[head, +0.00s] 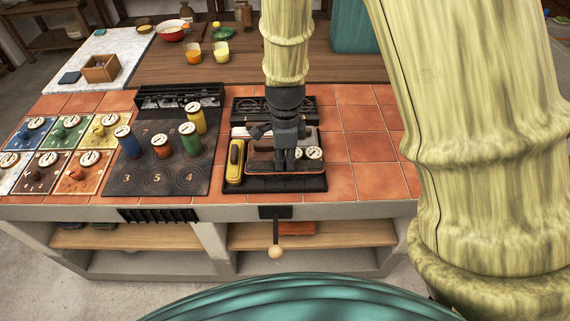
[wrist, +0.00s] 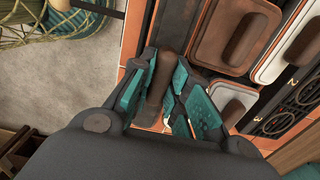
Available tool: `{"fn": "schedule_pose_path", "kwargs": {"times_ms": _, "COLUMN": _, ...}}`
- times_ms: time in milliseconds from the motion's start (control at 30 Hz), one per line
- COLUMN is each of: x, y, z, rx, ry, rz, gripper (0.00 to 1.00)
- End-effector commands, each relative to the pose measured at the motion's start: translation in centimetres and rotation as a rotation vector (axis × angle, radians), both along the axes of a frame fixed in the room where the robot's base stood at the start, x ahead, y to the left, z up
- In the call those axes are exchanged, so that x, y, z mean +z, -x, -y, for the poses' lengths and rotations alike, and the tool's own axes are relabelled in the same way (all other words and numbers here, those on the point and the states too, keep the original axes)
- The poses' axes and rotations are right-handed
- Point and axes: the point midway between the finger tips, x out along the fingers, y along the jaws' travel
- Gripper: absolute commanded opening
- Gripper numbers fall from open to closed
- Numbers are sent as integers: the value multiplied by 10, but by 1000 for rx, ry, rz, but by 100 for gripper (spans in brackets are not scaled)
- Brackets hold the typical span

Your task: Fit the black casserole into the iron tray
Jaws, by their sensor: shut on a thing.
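The dark iron tray (head: 316,184) lies on the tiled counter near its front edge. My gripper (head: 285,163) is over it, pointing down. In the wrist view my gripper (wrist: 160,100) is shut on a brown handle (wrist: 158,82). I take this as the black casserole's handle; its body is mostly hidden by the gripper and blends with the dark tray. I cannot tell whether it is seated or just above the tray. A reddish-brown casserole (wrist: 235,30) and pale ones (wrist: 230,98) sit close beside it. A yellow casserole (head: 235,160) stands at the tray's left.
A black board (head: 155,180) with numbered rings and several coloured canisters is left of the tray. Coloured square plates (head: 68,130) lie further left. Bare tiles (head: 360,148) are free on the right. A round-ended lever (head: 276,250) hangs below the counter edge.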

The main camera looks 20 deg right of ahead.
Motion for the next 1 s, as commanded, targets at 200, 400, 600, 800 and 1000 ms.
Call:
{"fn": "schedule_pose_path", "kwargs": {"times_ms": 200, "x": -16, "y": 1, "z": 0, "rx": 0, "ry": -1, "rz": -2, "gripper": 0}}
{"fn": "schedule_pose_path", "kwargs": {"times_ms": 400, "x": -31, "y": 1, "z": 0, "rx": 0, "ry": 0, "rz": -1, "gripper": 0}}
{"fn": "schedule_pose_path", "kwargs": {"times_ms": 600, "x": -33, "y": 1, "z": 0, "rx": 0, "ry": 0, "rz": 0, "gripper": 0}}
{"fn": "schedule_pose_path", "kwargs": {"times_ms": 800, "x": -36, "y": 1, "z": 0, "rx": 0, "ry": 0, "rz": -1, "gripper": 0}}
{"fn": "schedule_pose_path", "kwargs": {"times_ms": 1000, "x": -35, "y": 1, "z": 0, "rx": 0, "ry": 0, "rz": 0, "gripper": 27}}
